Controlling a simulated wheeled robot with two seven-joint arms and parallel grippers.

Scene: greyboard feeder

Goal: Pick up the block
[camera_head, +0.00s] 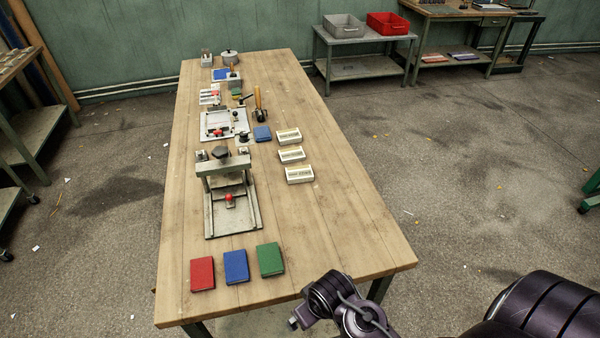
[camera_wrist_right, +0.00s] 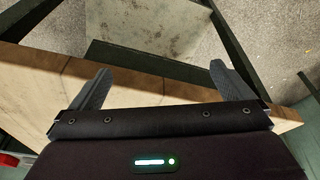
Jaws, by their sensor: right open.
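Three flat blocks lie in a row near the front edge of the table: a red block (camera_head: 202,273), a blue block (camera_head: 236,266) and a green block (camera_head: 270,259). My right arm reaches in at the lower right of the head view, by the table's front right corner, apart from the blocks. In the right wrist view my right gripper (camera_wrist_right: 160,72) has its fingers spread wide with nothing between them. No whole block shows in that view. My left gripper is in neither view.
A metal press fixture (camera_head: 209,223) stands behind the front blocks. Several white boxes (camera_head: 299,174) lie to its right. The wooden table (camera_head: 350,235) is clear on its right side. A side table with a grey bin (camera_head: 344,28) and a red bin (camera_head: 388,23) stands at the back.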

